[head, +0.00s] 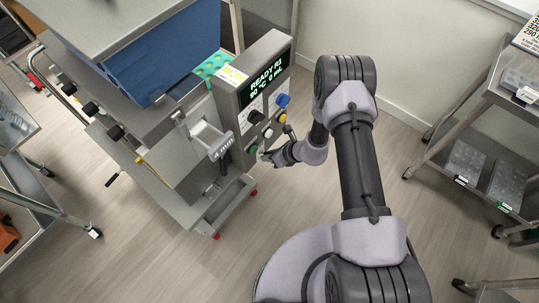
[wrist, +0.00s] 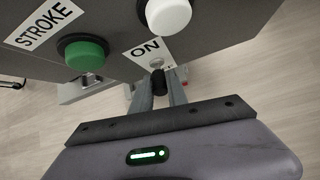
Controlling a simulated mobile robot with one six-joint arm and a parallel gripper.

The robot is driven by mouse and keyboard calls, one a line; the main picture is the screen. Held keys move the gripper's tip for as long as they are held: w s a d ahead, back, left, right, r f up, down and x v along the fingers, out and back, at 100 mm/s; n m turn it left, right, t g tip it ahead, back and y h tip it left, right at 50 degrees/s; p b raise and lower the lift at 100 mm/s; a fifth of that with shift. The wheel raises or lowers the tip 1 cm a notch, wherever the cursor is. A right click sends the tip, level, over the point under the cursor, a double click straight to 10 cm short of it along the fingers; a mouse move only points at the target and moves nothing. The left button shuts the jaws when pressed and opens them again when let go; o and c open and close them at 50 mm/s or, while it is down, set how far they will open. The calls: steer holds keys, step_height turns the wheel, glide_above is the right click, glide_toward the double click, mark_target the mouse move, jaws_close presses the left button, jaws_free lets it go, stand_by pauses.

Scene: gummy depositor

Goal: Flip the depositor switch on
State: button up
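The depositor switch (wrist: 158,77) is a small dark-tipped lever beside the "ON" label (wrist: 146,50) in the wrist view. My gripper (wrist: 160,88) is right at it, with one grey finger on each side of the lever. The gap between the fingers is narrow, about the lever's width. I cannot tell whether they press on it. In the head view my gripper (head: 266,157) is small, low at the box's front.
A green button (wrist: 85,55) marked "STROKE" and a white knob (wrist: 168,14) are close to my fingers. A blue knob (head: 283,100) is higher on the box. A metal shelf cart (head: 470,125) stands at the right. The floor between is clear.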

steer(key=shift+o, duration=1.4)
steer(key=p+v, duration=0.5)
steer(key=v, duration=1.2)
steer(key=shift+d+r, duration=0.1)
steer(key=shift+r, duration=0.05)
